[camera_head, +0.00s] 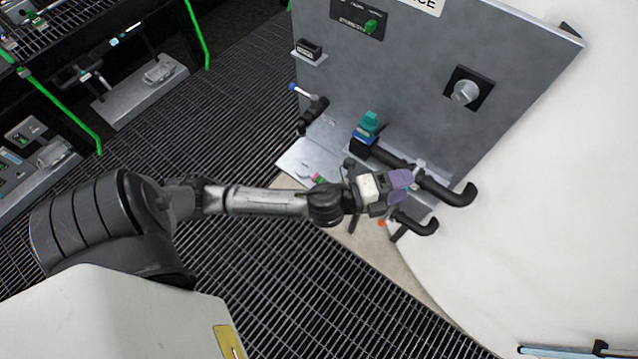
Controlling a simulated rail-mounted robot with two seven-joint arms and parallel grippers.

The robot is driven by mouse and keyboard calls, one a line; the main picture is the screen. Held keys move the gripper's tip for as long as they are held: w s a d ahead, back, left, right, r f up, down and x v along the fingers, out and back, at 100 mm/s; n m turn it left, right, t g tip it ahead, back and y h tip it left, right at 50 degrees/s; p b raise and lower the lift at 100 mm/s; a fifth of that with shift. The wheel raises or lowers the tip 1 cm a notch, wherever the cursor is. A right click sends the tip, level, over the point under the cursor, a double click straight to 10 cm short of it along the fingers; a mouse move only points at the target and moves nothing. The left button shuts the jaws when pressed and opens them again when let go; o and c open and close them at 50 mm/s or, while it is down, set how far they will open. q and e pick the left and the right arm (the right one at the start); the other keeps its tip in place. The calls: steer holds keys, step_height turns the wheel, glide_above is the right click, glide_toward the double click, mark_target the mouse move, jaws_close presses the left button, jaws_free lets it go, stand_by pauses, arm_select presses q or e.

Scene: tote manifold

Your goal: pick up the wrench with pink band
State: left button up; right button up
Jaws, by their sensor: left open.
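A small piece with a pink-red and green band (318,179) shows just above my left forearm, at the metal ledge below the grey panel. It may be part of the wrench with pink band, but it is too small and too covered by my arm to tell. My left gripper (402,188) is open, with purple fingertips pointing right. It hangs in front of the black pipes at the panel's foot, to the right of the banded piece. Nothing shows between its fingers. My right gripper is out of view.
The grey panel (420,70) stands behind, with a black knob plate (467,92) and a teal-and-blue valve (367,130). Black pipes (445,190) jut out near my gripper. A blue-tipped handle (300,90) sits at the panel's left edge. Dark grating floor (250,130) lies open to the left.

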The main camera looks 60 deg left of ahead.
arm_select(q)
step_height(320, 180, down, 7)
steer(key=w+d+m+g+h+b, duration=0.2)
steer(key=m+h+b, duration=0.4)
steer(key=m, duration=0.4)
steer(key=m+g+y+b, duration=1.1)
steer(key=m+g+b, duration=0.65)
steer(key=b, duration=0.85)
glide_toward(318, 178)
steer(key=shift+m+t, duration=0.85)
steer(key=f+b, duration=0.1)
steer(key=f, duration=0.1)
steer(key=s+f+b, duration=0.1)
steer(key=f+b, duration=0.1)
steer(key=f, duration=0.1)
steer(key=shift+s+d+f, duration=0.1)
steer(key=shift+s+d, duration=0.05)
steer(key=shift+s, duration=0.1)
step_height(318, 178, down, 5)
steer(key=b, duration=0.4)
steer(key=shift+f, duration=0.1)
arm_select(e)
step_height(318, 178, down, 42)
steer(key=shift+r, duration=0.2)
